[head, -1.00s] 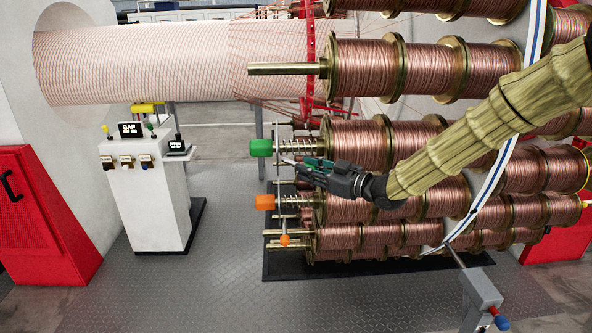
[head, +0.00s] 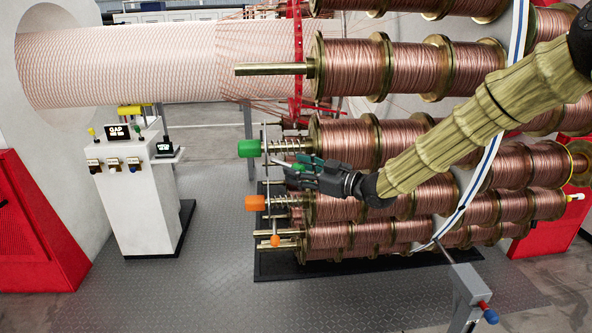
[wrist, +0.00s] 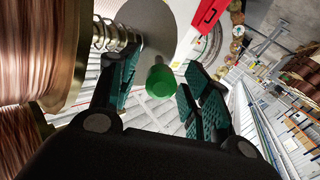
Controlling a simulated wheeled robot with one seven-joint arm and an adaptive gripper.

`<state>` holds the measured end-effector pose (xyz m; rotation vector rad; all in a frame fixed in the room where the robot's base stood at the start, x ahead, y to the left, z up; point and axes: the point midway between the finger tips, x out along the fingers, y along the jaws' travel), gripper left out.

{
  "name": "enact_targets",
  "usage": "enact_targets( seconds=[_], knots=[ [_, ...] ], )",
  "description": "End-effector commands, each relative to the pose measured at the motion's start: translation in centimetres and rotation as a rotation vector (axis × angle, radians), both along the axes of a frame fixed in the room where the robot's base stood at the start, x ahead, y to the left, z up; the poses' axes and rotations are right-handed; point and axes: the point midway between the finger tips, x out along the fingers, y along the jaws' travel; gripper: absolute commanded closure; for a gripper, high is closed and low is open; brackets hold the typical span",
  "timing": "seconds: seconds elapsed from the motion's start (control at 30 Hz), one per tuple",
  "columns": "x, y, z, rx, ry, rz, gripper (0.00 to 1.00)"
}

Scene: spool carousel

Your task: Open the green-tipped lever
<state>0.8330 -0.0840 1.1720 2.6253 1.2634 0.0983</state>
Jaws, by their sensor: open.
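The green tip (head: 249,148) is a short cylinder at the left end of a rod with a coil spring (head: 290,146), beside the copper spools. My gripper (head: 285,163) is open and empty, just right of and slightly below the green tip in the head view. In the wrist view the green tip (wrist: 160,82) shows between the two teal-padded fingers (wrist: 161,72), with a gap on each side and no visible contact. The spring (wrist: 115,35) is behind the left finger. A grey disc or plate (wrist: 165,25) is behind the tip. Part of the lever is hidden by my gripper.
An orange tip (head: 255,202) is on a similar rod below. A bare brass rod (head: 270,69) juts left above. Copper spools (head: 350,70) crowd the right. A white console (head: 135,205) stands left, with open floor (head: 215,240) between.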

Motion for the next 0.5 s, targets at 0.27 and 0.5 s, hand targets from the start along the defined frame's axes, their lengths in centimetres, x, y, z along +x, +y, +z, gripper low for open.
enact_targets(
  seconds=[0.27, 0.5],
  knots=[
    [-2.5, -3.2, 0.3, 0.002, 0.0, -0.003, 0.52],
    [-5.2, -6.6, 0.3, 0.001, 0.0, -0.002, 0.52]
  ],
)
